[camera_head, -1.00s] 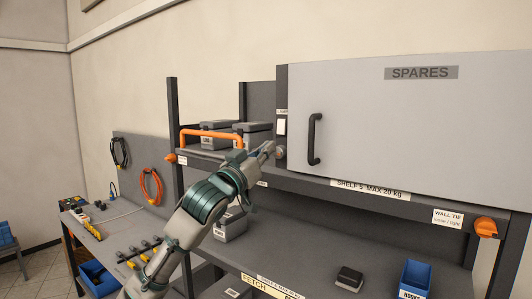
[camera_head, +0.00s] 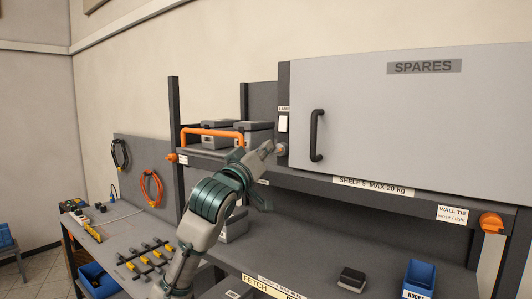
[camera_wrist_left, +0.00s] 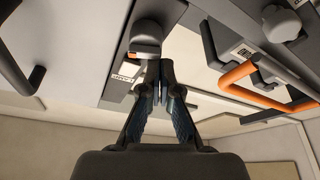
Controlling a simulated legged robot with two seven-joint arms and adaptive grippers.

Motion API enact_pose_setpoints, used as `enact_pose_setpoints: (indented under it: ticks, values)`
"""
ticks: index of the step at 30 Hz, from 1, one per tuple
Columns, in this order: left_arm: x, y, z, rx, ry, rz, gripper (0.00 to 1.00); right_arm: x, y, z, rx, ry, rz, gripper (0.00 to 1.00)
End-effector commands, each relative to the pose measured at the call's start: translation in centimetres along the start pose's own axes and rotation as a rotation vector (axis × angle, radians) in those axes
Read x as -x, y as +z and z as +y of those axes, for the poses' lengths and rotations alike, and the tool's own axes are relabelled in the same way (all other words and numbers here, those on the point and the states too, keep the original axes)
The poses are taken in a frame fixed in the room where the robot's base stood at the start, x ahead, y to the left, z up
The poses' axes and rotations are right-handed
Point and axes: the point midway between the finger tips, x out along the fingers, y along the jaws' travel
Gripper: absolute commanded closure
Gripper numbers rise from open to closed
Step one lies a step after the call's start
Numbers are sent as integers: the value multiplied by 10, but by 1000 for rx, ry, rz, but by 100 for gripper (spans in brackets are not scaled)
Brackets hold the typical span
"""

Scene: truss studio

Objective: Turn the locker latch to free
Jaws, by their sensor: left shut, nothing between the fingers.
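The grey locker (camera_head: 420,120) marked SPARES has a flat door with a black bar handle (camera_head: 317,135). A small round grey knob (camera_head: 281,149), which looks like the latch, sits on the dark frame left of the door, below a white lamp switch (camera_head: 282,124). My left gripper (camera_head: 268,147) is shut and empty, just left of the knob. In the wrist view its fingertips (camera_wrist_left: 153,80) lie just below the knob, close to the switch; contact cannot be told. My right gripper is not in view.
An orange bar handle (camera_head: 212,131) and grey boxes (camera_head: 216,131) stand on the shelf left of the gripper. The shelf edge (camera_head: 345,184) runs under the locker. A blue bin (camera_head: 420,277) and a dark box (camera_head: 352,278) stand on the bench below.

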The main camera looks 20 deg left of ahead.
Motion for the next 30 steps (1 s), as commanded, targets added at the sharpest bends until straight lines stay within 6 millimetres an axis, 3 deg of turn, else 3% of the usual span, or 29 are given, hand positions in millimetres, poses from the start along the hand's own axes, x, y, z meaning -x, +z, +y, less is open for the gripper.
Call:
enact_pose_setpoints:
  ticks: [8, 18, 24, 30]
  values:
    - [1, 6, -1, 253, -84, -5, 100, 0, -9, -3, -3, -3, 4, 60]
    - [2, 8, -2, 532, -182, -3, 100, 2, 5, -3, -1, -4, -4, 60]
    - [3, 10, -3, 633, -219, -3, 100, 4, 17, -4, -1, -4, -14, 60]
    - [4, 11, -4, 685, -238, -3, 100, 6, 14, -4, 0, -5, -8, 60]
